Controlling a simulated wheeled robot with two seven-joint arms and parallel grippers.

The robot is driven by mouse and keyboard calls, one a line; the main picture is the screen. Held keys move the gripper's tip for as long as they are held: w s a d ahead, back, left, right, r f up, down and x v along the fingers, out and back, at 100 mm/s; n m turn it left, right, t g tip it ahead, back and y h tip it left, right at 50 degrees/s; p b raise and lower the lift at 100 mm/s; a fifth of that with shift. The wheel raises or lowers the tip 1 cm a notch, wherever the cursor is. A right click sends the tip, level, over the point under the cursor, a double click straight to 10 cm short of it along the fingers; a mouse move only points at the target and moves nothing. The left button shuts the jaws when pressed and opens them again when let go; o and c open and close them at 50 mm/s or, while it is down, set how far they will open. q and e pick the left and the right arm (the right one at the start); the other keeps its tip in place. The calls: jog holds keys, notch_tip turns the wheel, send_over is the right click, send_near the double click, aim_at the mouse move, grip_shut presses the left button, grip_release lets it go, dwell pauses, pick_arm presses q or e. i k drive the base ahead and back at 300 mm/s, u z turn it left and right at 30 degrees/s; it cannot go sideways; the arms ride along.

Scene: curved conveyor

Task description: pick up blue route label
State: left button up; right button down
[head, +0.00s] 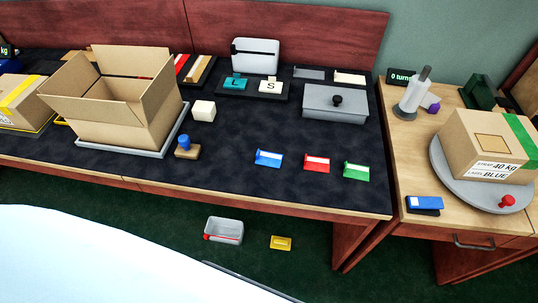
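The blue route label (269,158) lies on the dark bench top, near its front edge. It is small and bright blue with a white strip, and nothing covers it. A red label (316,164) and a green label (356,171) of the same shape lie in a row to its right, apart from it. Neither of my grippers shows in the head view.
An open cardboard box (112,100) stands on a grey tray at left, with a blue-topped stamp (186,147) beside it. A lidded grey box (338,104) stands behind the labels. A taped carton (487,145) sits on a round turntable at right. Bench around the labels is clear.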

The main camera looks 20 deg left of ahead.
aim_at(265, 158)
jog(key=z, duration=2.75)
jog(key=k, duration=2.1)
jog(key=u, duration=2.45)
